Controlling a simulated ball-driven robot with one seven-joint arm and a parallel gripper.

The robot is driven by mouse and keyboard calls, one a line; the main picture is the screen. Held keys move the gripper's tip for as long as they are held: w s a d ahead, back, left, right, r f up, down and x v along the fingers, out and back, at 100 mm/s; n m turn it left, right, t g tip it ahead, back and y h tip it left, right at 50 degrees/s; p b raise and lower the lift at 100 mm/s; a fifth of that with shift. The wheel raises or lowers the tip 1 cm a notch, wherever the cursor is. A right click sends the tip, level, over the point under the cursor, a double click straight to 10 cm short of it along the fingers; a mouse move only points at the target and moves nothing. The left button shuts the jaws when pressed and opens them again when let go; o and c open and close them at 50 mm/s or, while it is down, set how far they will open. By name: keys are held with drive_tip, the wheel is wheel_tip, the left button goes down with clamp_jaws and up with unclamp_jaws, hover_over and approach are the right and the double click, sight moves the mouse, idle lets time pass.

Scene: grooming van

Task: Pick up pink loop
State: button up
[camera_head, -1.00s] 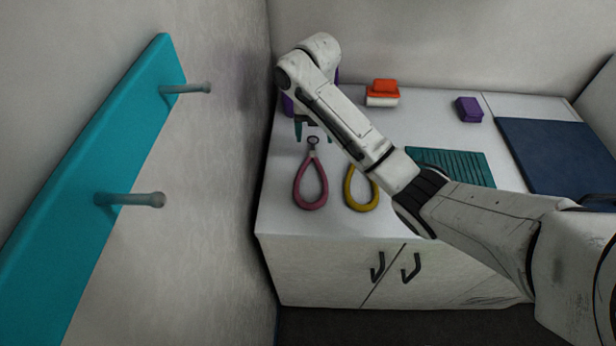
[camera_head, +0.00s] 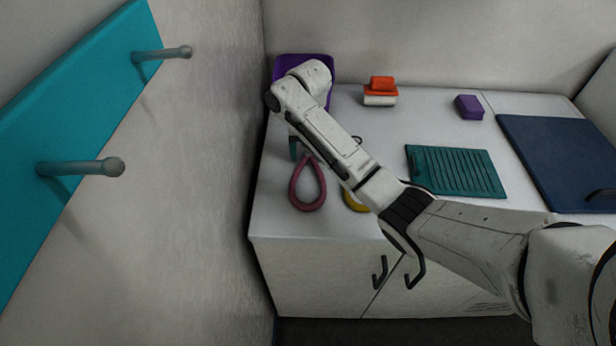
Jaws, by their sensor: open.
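The pink loop (camera_head: 294,193) lies on the white counter near its left end, its rounded end toward the front. Its far end with the small ring is hidden behind my gripper and arm. My gripper (camera_head: 298,152) is open, pointing down at the far end of the pink loop. I cannot tell whether the fingers touch the loop.
A yellow loop (camera_head: 352,204) lies right of the pink one, mostly behind my arm. A purple bin (camera_head: 290,66) stands behind the gripper. A teal ribbed mat (camera_head: 455,172), orange-and-white brush (camera_head: 380,92), purple block (camera_head: 469,107) and navy mat (camera_head: 560,155) lie right. A teal peg rail (camera_head: 85,110) is left.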

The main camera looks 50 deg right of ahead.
drive_tip(key=c, duration=1.1)
drive_tip(key=shift+r, duration=0.1)
